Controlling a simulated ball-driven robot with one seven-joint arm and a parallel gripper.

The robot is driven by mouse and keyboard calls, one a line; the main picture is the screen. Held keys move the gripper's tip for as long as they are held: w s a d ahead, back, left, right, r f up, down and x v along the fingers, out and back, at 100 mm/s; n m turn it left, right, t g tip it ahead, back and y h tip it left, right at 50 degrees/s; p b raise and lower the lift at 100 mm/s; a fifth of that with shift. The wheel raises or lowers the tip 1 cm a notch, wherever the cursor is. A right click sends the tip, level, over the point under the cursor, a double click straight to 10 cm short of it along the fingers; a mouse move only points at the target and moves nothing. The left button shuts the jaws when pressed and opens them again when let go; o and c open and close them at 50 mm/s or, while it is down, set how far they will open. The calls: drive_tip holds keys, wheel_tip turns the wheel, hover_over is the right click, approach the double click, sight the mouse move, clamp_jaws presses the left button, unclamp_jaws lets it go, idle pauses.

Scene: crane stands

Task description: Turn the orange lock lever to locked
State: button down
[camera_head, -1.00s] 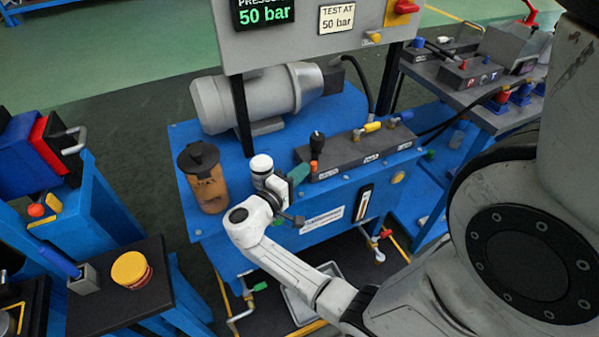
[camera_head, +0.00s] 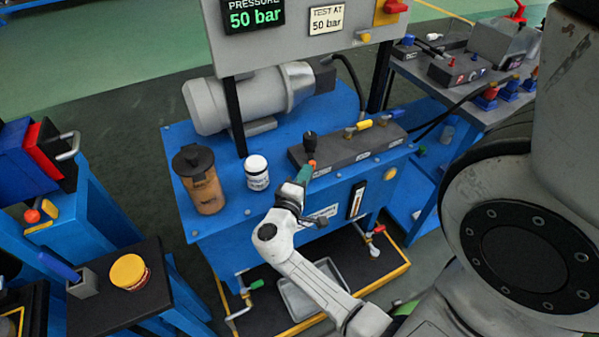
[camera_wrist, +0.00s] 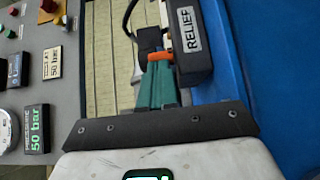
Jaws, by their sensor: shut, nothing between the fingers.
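The orange lock lever (camera_head: 312,164) shows as a small orange piece by the black-knobbed handle (camera_head: 310,143), at the left end of the dark valve block (camera_head: 350,150). In the wrist view the orange lever (camera_wrist: 160,57) lies just beyond the fingertips, beside the block's RELIEF label (camera_wrist: 193,30). My gripper (camera_head: 305,173) has teal fingers, shut and empty, with tips right at the lever. They also show in the wrist view (camera_wrist: 157,72). I cannot tell whether the tips touch the lever. The fingers partly hide it, so its full angle is unclear.
The blue bench (camera_head: 225,222) carries a brown lidded canister (camera_head: 203,185), a white-capped jar (camera_head: 257,175) and a grey motor (camera_head: 250,97). A pressure display (camera_head: 254,17) reads 50 bar. Yellow and blue handles (camera_head: 364,125) stand farther right on the block.

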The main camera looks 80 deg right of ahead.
drive_tip(key=s+n+t+b, duration=0.1)
drive_tip(key=t, duration=0.1)
drive_tip(key=s+n+t, duration=0.1)
drive_tip(key=t, duration=0.1)
drive_tip(key=shift+s+d+f+n+b, duration=0.1)
drive_tip(key=shift+s+d+n+b, duration=0.2)
drive_tip(key=shift+b, duration=0.05)
drive_tip(key=shift+s+d+b, duration=0.25)
drive_tip(key=shift+s+b, duration=0.1)
drive_tip(key=shift+s, duration=0.15)
